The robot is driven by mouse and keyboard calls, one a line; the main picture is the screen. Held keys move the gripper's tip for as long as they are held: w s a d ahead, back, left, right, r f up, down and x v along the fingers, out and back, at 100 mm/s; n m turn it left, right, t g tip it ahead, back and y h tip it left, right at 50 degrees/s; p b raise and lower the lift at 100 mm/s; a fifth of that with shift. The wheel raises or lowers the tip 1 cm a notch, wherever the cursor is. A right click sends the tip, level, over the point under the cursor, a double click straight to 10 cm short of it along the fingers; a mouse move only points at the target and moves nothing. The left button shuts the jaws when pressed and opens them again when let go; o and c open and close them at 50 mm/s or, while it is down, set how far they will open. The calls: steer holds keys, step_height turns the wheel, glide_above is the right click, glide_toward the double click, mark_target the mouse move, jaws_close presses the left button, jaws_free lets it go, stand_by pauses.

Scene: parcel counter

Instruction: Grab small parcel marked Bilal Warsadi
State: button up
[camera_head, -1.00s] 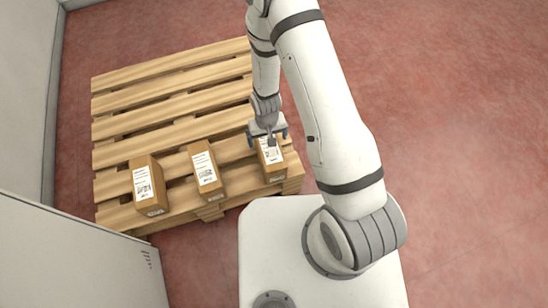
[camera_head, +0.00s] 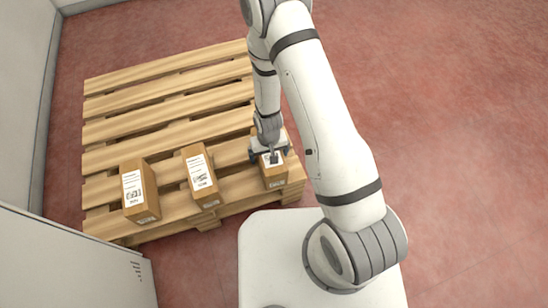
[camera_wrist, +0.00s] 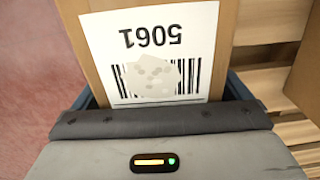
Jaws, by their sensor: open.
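Three small brown parcels with white labels stand on a wooden pallet: a left parcel (camera_head: 140,192), a middle parcel (camera_head: 200,174) and a right parcel (camera_head: 275,173). The names on the labels are too small to read in the head view. My gripper (camera_head: 270,157) is at the right parcel, with its open fingers on either side of the parcel's upper part. In the wrist view, this parcel's label (camera_wrist: 150,50) shows upside down, with the number 5061, a barcode and a pale blotch over part of the barcode; no name shows there. The fingertips are mostly hidden.
The wooden pallet (camera_head: 150,107) is bare behind the parcels. A grey cabinet (camera_head: 70,262) stands at the lower left and a pale wall (camera_head: 25,90) at the far left. Red floor (camera_head: 450,120) lies open to the right.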

steer(key=shift+r, duration=0.1)
steer(key=shift+c, duration=0.3)
steer(key=c, duration=1.4)
steer(key=shift+r, duration=0.1)
steer(key=shift+c, duration=0.2)
